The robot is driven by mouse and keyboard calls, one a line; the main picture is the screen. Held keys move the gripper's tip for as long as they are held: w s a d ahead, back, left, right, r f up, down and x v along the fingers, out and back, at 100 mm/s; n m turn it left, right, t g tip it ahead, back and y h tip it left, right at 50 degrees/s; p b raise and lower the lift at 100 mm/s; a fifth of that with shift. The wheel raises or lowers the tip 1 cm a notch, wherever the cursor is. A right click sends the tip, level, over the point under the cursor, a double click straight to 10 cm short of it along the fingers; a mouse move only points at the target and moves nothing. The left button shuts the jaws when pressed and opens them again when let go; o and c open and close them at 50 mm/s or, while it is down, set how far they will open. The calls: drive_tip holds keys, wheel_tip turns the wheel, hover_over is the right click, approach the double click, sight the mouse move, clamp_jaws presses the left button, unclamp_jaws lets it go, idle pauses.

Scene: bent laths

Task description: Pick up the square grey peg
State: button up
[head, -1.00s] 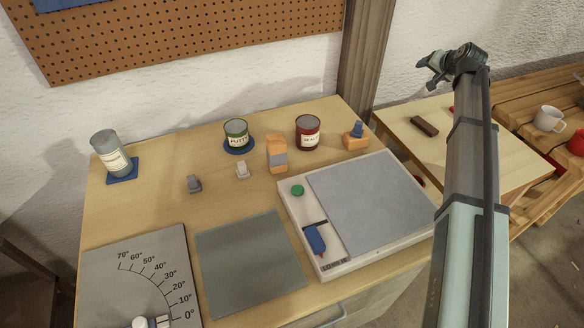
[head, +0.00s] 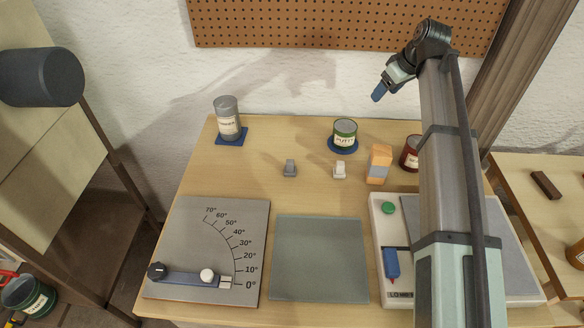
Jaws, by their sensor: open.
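A small dark grey blocky peg (head: 290,168) stands on the wooden bench top, left of a similar pale, whitish piece (head: 340,170). It is too small to tell its exact cross-section. My gripper (head: 380,93) is raised high above the back of the bench, up and to the right of the grey peg and well apart from it. Its jaws are open, with a blue fingertip showing and nothing seen between them. My arm covers part of the bench's right side.
In front lie an angle plate (head: 190,225), a grey-green mat (head: 320,258) and a white-framed board (head: 405,270).

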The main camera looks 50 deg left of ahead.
drive_tip(key=s+a+f+n, duration=0.1)
drive_tip(key=s+a+f, duration=0.1)
drive_tip(key=s, duration=0.2)
drive_tip(key=s+a+f+n+g+h, duration=0.1)
drive_tip(key=s+a+f+n, duration=0.1)
drive_tip(key=s, duration=0.2)
drive_tip(key=s+a+f+n+h, duration=0.1)
drive_tip(key=s+a+f, duration=0.1)
drive_tip(key=s, duration=0.2)
drive_tip(key=shift+s+a+n+g, duration=0.1)
drive_tip(key=shift+s+n+g, duration=0.05)
drive_tip(key=shift+n+g, duration=0.2)
drive_tip(key=s+a+f+n+h, duration=0.1)
drive_tip(key=s+a+f+n, duration=0.1)
drive_tip(key=s, duration=0.5)
drive_tip(key=n+h, duration=0.2)
drive_tip(key=n, duration=0.2)
approach(290, 162)
drive_tip(key=shift+s+f, duration=0.15)
drive_tip(key=shift+f, duration=2.65)
drive_tip(key=shift+s+f, duration=0.1)
drive_tip(key=shift+f, duration=2.7)
drive_tip(key=shift+c, duration=0.5)
drive_tip(key=c, duration=1)
